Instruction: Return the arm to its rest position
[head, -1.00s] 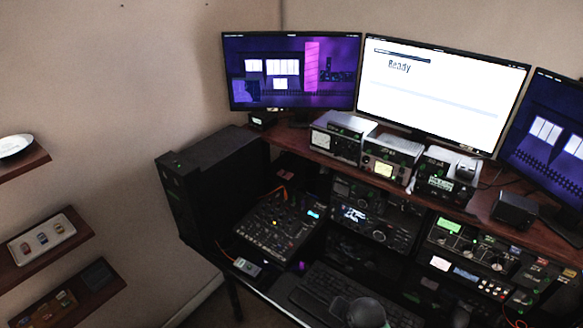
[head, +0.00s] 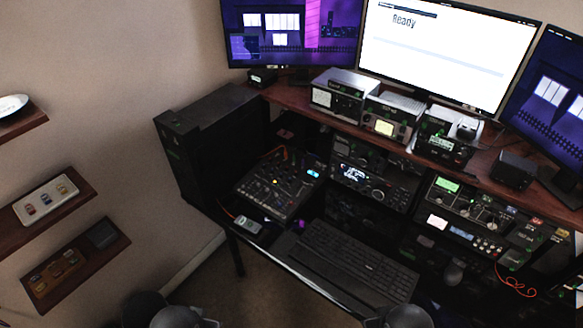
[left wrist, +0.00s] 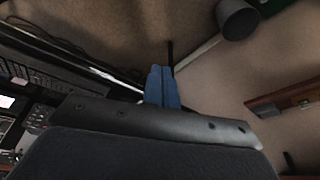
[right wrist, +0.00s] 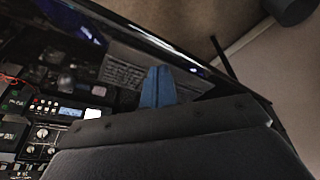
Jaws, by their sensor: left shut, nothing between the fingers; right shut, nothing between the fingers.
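My left gripper (left wrist: 162,88) shows in the left wrist view as two blue fingers pressed together, with nothing between them. It points toward the floor beside the desk's front edge. My right gripper (right wrist: 158,88) shows in the right wrist view, also with its blue fingers together and empty. Behind it in the picture are the desk edge and the dark equipment. In the head view neither gripper's fingers show; only dark grey rounded parts of my arms show at the bottom edge. Tuner units with knobs, such as the radio (head: 375,180), stand on the desk.
The desk holds a keyboard (head: 345,262), a mixer (head: 280,185) and a black computer tower (head: 215,140). Small meters and monitors, including a white "Ready" screen (head: 445,50), stand on the upper shelf. Wall shelves (head: 80,195) are at left. Carpet (head: 215,280) in front is open.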

